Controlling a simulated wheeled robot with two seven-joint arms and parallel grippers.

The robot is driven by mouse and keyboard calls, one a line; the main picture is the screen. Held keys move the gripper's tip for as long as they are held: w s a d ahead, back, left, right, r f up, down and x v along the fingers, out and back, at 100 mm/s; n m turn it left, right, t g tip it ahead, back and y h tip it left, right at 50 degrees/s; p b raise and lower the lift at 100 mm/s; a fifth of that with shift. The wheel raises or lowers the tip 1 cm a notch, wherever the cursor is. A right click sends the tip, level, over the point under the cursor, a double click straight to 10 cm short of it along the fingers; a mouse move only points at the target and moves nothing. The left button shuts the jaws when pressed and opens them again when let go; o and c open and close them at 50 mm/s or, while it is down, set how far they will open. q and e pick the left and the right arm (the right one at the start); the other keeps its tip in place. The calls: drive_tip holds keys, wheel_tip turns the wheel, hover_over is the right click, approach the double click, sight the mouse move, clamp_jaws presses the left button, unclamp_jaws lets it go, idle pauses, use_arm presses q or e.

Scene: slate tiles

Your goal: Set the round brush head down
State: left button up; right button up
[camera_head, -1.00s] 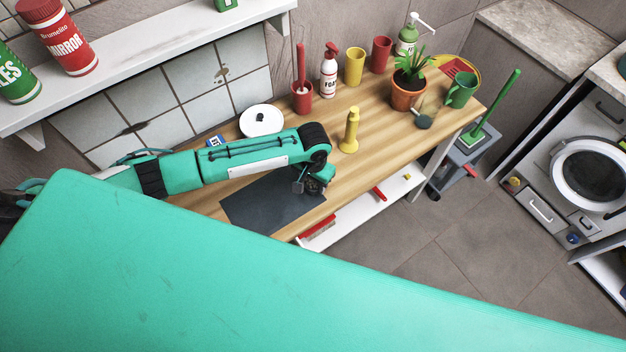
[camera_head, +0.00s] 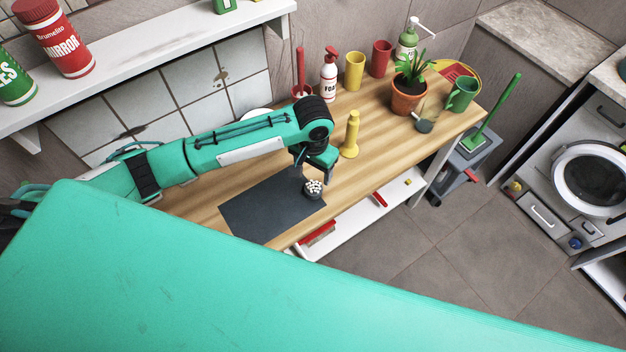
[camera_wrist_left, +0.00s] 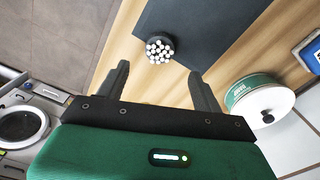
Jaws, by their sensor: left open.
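The round brush head (camera_head: 314,187) is dark with a cluster of white bristle tufts facing up. It rests at the right end of the dark mat (camera_head: 258,207) on the wooden counter. It also shows in the left wrist view (camera_wrist_left: 160,48), at the mat's edge and beyond the fingertips. My left gripper (camera_head: 312,173) is just above and behind the brush head in the head view. In the left wrist view its two fingers (camera_wrist_left: 158,80) are wide apart, with nothing between them. My right gripper is not in view.
A yellow bottle-like object (camera_head: 350,136) stands just right of my left gripper. Red and yellow cups, a foam bottle (camera_head: 328,76) and a potted plant (camera_head: 407,88) stand farther back. A white-lidded green tin (camera_wrist_left: 262,100) is beside the gripper. The counter's front edge is close.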

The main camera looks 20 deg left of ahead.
use_arm(q)
drive_tip(key=shift+r, duration=1.55)
